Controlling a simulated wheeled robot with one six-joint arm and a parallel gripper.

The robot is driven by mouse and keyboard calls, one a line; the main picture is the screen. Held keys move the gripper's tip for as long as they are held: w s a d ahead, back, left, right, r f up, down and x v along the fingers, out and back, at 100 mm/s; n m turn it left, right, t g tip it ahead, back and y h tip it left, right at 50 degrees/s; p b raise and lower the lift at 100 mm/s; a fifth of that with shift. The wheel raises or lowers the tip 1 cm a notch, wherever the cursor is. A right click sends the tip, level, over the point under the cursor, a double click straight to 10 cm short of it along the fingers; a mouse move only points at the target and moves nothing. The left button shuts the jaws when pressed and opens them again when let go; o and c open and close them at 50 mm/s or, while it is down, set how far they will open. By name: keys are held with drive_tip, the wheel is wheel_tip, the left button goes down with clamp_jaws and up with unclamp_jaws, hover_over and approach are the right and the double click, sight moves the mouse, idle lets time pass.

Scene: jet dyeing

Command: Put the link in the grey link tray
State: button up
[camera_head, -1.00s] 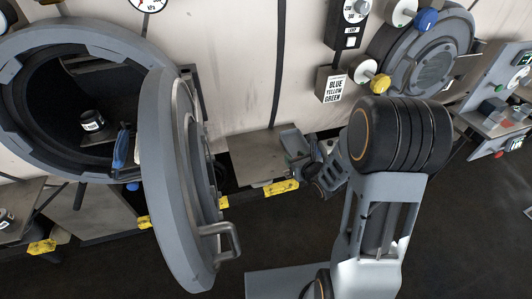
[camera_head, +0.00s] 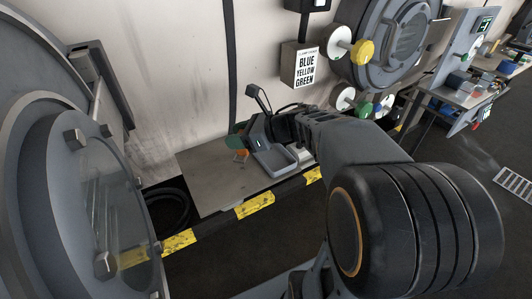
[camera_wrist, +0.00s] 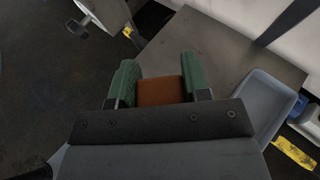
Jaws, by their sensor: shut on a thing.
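The link (camera_wrist: 160,91) is an orange-brown block between the green finger pads in the wrist view. My gripper (camera_wrist: 161,84) is shut on it. In the head view my gripper (camera_head: 238,142) is over the bench, and a small orange part of the link (camera_head: 241,155) shows below it. The grey link tray (camera_head: 275,162) sits on the bench just to the right of the gripper in the head view. It also shows at the right in the wrist view (camera_wrist: 252,105), beside the link; its visible floor looks empty.
The bench top (camera_head: 205,178) is bare left of the tray. A yellow-striped edge (camera_head: 254,207) runs along its front. A large round door (camera_head: 95,215) stands at the left. A sign box (camera_head: 301,66) hangs on the wall behind, with a valve wheel (camera_head: 342,98) at the right.

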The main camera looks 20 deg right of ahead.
drive_tip(key=w+d+f, duration=0.1)
drive_tip(key=d+f, duration=0.1)
drive_tip(key=d, duration=0.1)
drive_tip(key=w+d+f, duration=0.2)
drive_tip(key=d+f, duration=0.1)
drive_tip(key=d, duration=0.1)
drive_tip(key=w+d+f, duration=0.2)
drive_tip(key=d+f, duration=0.1)
drive_tip(key=shift+w+d+f, duration=0.2)
drive_tip(key=shift+w+d, duration=0.05)
drive_tip(key=shift+d, duration=0.1)
drive_tip(key=shift+w+d+f, duration=0.25)
drive_tip(key=shift+d+f, duration=0.25)
drive_tip(key=shift+f, duration=1.6)
drive_tip(key=shift+f+b, duration=0.2)
drive_tip(key=shift+b, duration=0.3)
drive_tip(key=o, duration=1)
